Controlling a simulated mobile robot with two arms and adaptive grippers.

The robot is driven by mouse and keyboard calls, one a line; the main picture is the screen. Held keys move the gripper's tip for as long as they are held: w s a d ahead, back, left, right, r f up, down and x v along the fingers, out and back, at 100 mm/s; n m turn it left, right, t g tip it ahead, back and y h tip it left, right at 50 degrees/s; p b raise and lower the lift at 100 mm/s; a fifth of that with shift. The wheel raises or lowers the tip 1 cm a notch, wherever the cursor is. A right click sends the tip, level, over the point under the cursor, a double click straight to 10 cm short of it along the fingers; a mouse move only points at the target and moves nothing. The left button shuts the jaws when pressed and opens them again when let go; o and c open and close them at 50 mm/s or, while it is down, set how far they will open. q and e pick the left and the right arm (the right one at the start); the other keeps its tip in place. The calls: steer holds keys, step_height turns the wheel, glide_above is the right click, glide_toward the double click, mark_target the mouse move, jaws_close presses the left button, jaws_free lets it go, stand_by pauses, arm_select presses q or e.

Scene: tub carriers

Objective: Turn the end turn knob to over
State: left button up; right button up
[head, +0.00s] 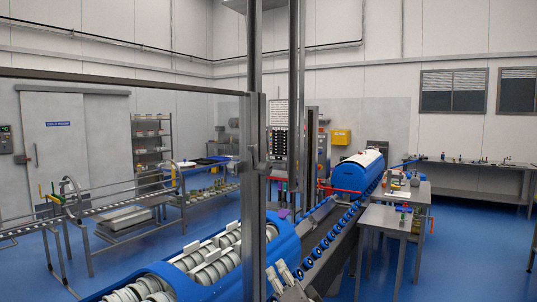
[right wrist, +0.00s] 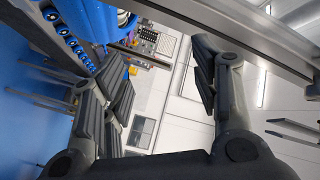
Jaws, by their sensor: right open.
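I cannot make out the end turn knob for certain in either view. A panel with dark rows of controls (head: 279,141) stands at the back, behind the steel posts. A similar panel shows small near the top of the right wrist view (right wrist: 147,40), too small to read any knob or its setting. My left gripper is not in view.
A blue machine with pale rollers (head: 215,262) fills the bottom middle. Steel posts (head: 253,180) stand close in front. A row of blue rollers (head: 325,243) runs back to a blue tank (head: 357,172). Small steel tables (head: 385,219) stand right. Blue floor (head: 470,250) is free at far right.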

mark_target(267, 174)
steer(key=s+a+r+m+t+y+p, duration=0.1)
steer(key=s+r+t, duration=0.15)
steer(key=r, duration=0.95)
steer(key=s+a+r+m+t+p, duration=0.1)
steer(key=s+r+m+p, duration=0.15)
steer(key=r, duration=0.85)
steer(key=shift+n, duration=0.45)
steer(key=p+x, duration=0.3)
steer(key=x, duration=0.5)
steer(key=shift+w+a+r, duration=0.1)
steer(key=shift+w+r, duration=0.15)
steer(key=shift+r, duration=0.05)
arm_select(q)
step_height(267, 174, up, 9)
steer(key=p, duration=0.1)
arm_select(e)
steer(key=shift+x, duration=0.9)
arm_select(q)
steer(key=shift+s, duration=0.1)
arm_select(e)
steer(key=shift+f, duration=0.1)
